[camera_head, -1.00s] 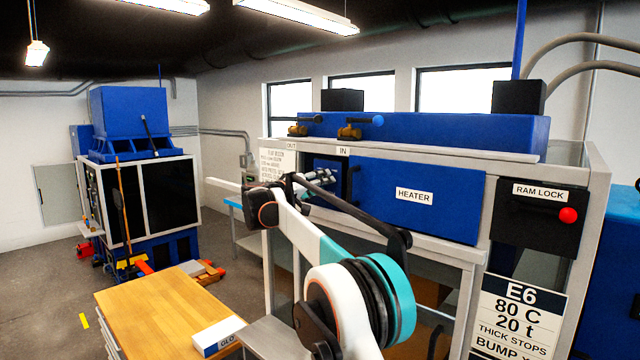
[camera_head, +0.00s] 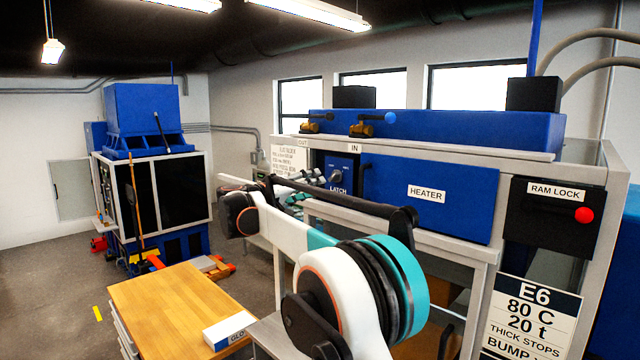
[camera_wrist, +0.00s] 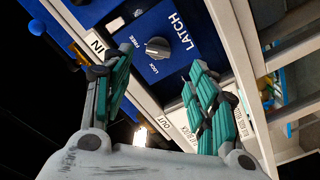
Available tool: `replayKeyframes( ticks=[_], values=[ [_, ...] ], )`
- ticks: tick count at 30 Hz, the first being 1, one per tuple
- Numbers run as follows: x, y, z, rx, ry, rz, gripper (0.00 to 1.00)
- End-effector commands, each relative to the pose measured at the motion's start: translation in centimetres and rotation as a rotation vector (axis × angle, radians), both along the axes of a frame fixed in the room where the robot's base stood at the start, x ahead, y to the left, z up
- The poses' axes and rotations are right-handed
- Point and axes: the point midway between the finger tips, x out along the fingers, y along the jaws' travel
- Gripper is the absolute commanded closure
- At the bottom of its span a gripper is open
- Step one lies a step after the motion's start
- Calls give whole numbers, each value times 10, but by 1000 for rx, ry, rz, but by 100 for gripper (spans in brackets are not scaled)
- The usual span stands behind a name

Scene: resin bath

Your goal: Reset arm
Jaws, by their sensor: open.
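My gripper (camera_wrist: 155,78) is open and empty in the wrist view, its two green-padded fingers spread apart. The blue latch panel (camera_wrist: 180,32) with its round knob (camera_wrist: 158,48) lies beyond the fingertips, and the marks FREE, LOCK and LATCH can be read. No contact with the knob shows. In the head view my gripper (camera_head: 300,188) is partly hidden behind my arm, just left of the latch panel (camera_head: 341,173). The knob (camera_head: 336,177) shows there to the right of the fingers.
The heater panel (camera_head: 425,195) and the ram lock panel (camera_head: 556,212) with its red knob are on the machine front to the right. Two brass valves stand on top. A wooden-topped bench (camera_head: 165,300) carries a white box (camera_head: 229,331). Open floor lies at left.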

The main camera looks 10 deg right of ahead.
Motion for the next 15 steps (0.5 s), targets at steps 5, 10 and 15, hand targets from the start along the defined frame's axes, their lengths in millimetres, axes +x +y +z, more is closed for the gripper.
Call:
replayKeyframes(
  ticks=[5, 10, 15],
  values=[
    [-10, 14, 0, 1, 0, 1, 47],
    [-12, 17, 0, 0, 0, 0, 47],
    [-12, 17, 0, 0, 0, 0, 47]
  ],
)
